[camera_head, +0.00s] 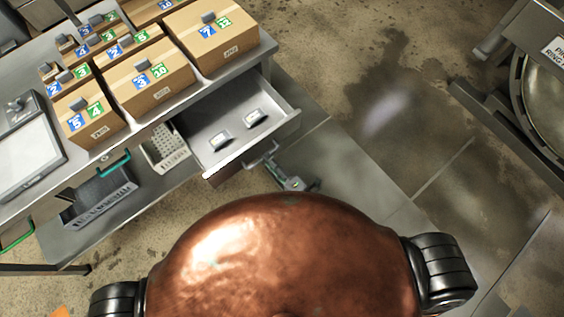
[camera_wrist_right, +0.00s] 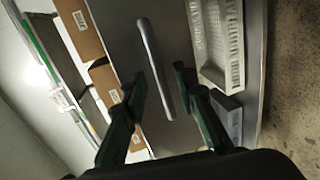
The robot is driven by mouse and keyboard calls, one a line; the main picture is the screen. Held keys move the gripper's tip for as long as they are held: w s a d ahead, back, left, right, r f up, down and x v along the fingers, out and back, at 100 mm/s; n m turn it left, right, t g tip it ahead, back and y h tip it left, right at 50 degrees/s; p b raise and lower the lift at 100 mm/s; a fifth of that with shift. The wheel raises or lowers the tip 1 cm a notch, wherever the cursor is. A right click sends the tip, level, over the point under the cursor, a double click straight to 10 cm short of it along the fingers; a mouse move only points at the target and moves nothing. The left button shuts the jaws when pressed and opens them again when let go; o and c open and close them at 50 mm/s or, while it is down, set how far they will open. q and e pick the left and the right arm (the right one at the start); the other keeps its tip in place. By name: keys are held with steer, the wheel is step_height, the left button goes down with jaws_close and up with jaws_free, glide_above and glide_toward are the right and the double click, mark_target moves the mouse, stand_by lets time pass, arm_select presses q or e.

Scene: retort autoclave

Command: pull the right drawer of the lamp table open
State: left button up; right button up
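The right drawer (camera_head: 238,129) of the lamp table (camera_head: 265,45) stands pulled out in the head view, with two small pale items on its floor. Its grey bar handle (camera_head: 262,156) is on the front panel, and the handle also shows in the wrist view (camera_wrist_right: 154,68). My right gripper (camera_head: 276,170) is at the handle. In the wrist view its two dark fingers (camera_wrist_right: 160,82) are apart, one on each side of the bar, with gaps visible. Whether a finger touches the bar cannot be told. My left gripper is not in view.
Several labelled cardboard boxes (camera_head: 149,77) and a pale panel (camera_head: 24,155) stand on the tabletop. A white perforated basket (camera_head: 165,148) and a dark tray (camera_head: 98,197) are on the lower shelf. Bare floor (camera_head: 350,65) lies right of the drawer. Metal equipment (camera_head: 530,80) stands at the right.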

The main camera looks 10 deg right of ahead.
steer(key=v, duration=0.8)
steer(key=shift+s+d, duration=0.2)
steer(key=shift+s, duration=0.1)
steer(key=s+d+f+m+g+h, duration=0.2)
steer(key=d+f+m, duration=0.25)
steer(key=f, duration=0.65)
steer(key=s+d+f+m+g+h, duration=0.1)
steer(key=s+d+f+m+h, duration=0.15)
steer(key=d+f, duration=0.6)
steer(key=s+d+f+m+g+h, duration=0.1)
steer(key=d+f+m+g, duration=0.2)
steer(key=f, duration=1.1)
steer(key=s+d+f+m+g+h+p, duration=0.1)
steer(key=s+d+f+m, duration=0.25)
steer(key=s+f, duration=0.25)
steer(key=s+d+f+m+g+h, duration=0.1)
steer(key=s+d+f+m+g, duration=0.1)
steer(key=s+d+f+m, duration=0.3)
steer(key=s+d+f+m+g, duration=0.1)
steer(key=s+f, duration=0.3)
steer(key=s, duration=0.5)
steer(key=s+d+f+m+g, duration=0.2)
steer(key=s+f+m+g, duration=0.1)
steer(key=s, duration=0.7)
steer(key=shift+f, duration=0.75)
steer(key=shift+w+d, duration=0.1)
